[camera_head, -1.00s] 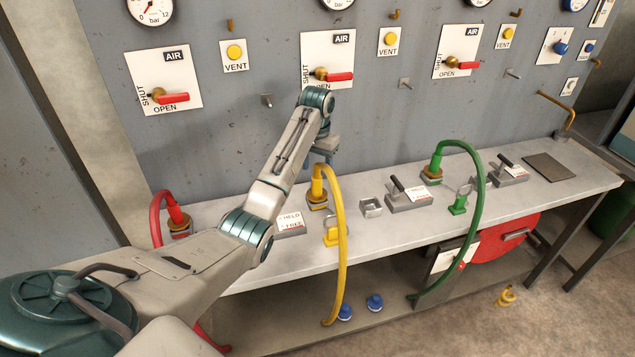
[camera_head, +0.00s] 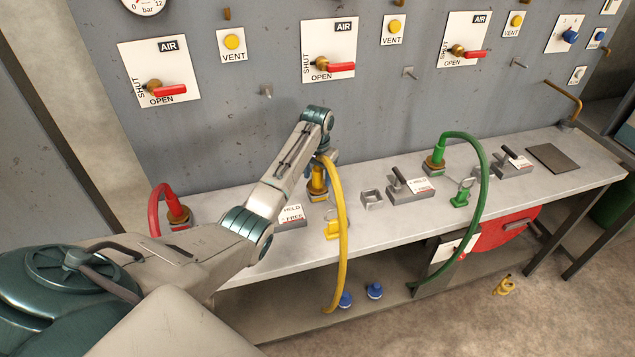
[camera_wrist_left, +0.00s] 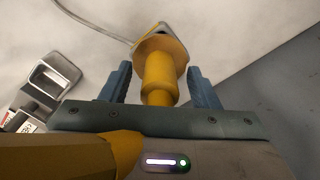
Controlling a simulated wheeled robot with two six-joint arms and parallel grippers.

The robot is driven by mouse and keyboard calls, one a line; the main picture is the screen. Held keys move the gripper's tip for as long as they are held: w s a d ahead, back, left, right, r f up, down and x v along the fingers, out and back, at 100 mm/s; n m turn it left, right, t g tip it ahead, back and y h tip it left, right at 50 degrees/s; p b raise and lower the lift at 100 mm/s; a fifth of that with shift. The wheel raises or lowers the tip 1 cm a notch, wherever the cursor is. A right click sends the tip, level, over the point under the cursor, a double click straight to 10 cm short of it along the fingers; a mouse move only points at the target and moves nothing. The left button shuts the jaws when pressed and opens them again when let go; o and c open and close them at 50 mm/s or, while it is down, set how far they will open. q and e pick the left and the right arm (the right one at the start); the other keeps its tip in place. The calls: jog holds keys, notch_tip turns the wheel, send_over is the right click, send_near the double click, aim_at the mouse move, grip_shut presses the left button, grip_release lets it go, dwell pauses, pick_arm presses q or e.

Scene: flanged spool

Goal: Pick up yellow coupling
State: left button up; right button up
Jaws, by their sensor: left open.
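The yellow coupling (camera_head: 318,181) stands on the bench at the end of the yellow hose (camera_head: 341,230), which arches over and hangs past the bench's front edge. My left gripper (camera_head: 327,156) is at the coupling's top, partly hidden by my wrist and the hose. In the left wrist view, the gripper's two blue fingers (camera_wrist_left: 163,82) are open, one on each side of the yellow coupling (camera_wrist_left: 160,72). Gaps show between the fingers and the coupling. The hose (camera_wrist_left: 75,155) fills the lower left of that view. My right gripper is not in view.
A HELD/FREE clamp block (camera_head: 291,215) is left of the coupling, and an empty metal bracket (camera_head: 371,199) and a lever clamp (camera_head: 410,188) are right of it. A yellow fitting (camera_head: 334,230) stands in front. The panel (camera_head: 215,130) rises close behind.

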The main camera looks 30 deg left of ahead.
pick_arm(q)
jog(key=shift+f, duration=0.45)
jog(key=c, duration=1)
jog(key=shift+c, duration=0.2)
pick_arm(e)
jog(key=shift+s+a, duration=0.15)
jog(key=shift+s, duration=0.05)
pick_arm(q)
jog(key=shift+w, duration=0.1)
